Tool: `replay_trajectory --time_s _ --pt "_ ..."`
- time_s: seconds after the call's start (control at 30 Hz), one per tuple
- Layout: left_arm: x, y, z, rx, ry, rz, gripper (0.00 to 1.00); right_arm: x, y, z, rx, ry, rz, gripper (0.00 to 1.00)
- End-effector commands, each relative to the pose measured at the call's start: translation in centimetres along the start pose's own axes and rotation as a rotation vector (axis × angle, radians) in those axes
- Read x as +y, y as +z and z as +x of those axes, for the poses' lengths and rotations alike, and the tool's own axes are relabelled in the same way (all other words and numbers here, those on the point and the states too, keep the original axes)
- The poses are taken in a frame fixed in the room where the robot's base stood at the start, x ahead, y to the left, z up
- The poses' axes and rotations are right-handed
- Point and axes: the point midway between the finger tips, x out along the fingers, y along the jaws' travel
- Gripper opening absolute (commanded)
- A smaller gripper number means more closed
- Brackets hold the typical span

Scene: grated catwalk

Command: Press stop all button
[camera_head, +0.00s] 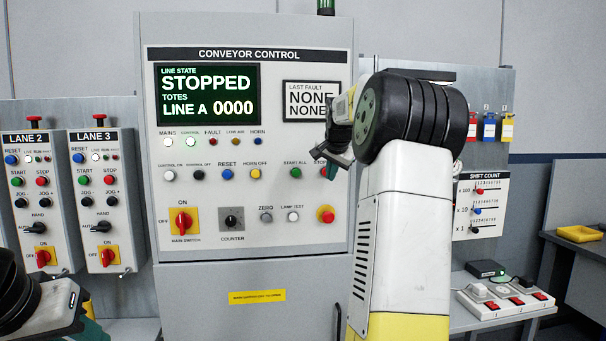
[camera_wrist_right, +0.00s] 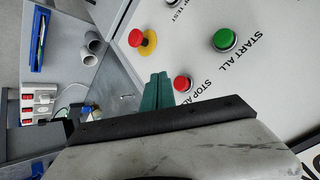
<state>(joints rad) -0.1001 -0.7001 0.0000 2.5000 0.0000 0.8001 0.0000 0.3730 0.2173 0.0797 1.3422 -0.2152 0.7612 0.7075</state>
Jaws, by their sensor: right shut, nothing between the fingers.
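The conveyor control panel (camera_head: 250,135) stands upright ahead, its display (camera_head: 207,95) reading STOPPED. The small red STOP ALL button (camera_wrist_right: 182,84) shows in the right wrist view, just beside my right fingertips; whether they touch it I cannot tell. In the head view my right gripper (camera_head: 329,172) covers most of that button and its label. My right gripper also shows in the wrist view with green fingers (camera_wrist_right: 156,92) closed together and empty. My left gripper (camera_head: 88,318) is only partly in the head view, low at left, its jaws unclear.
The green START ALL button (camera_wrist_right: 225,40) is a short way from STOP ALL. A red mushroom button on a yellow base (camera_head: 326,214) sits below. Lane 2 (camera_head: 38,180) and Lane 3 (camera_head: 102,180) boxes stand left. A bench with a switched socket strip (camera_head: 500,300) is right.

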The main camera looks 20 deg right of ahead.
Motion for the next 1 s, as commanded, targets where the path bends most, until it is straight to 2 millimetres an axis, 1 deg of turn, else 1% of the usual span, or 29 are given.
replay_trajectory --time_s 0.13,0.3,1.0 --pt "0.0 0.0 0.0 0.000 0.000 0.000 0.36 0.7 0.7 -1.1 0.001 -0.001 0.001 0.00" --pt "0.0 0.0 0.0 0.000 0.000 0.000 0.36 1.2 1.3 -1.7 -0.001 0.000 0.000 0.00" --pt "0.0 0.0 0.0 0.000 0.000 0.000 0.36 1.3 1.3 -1.7 -0.001 0.000 0.000 0.00"
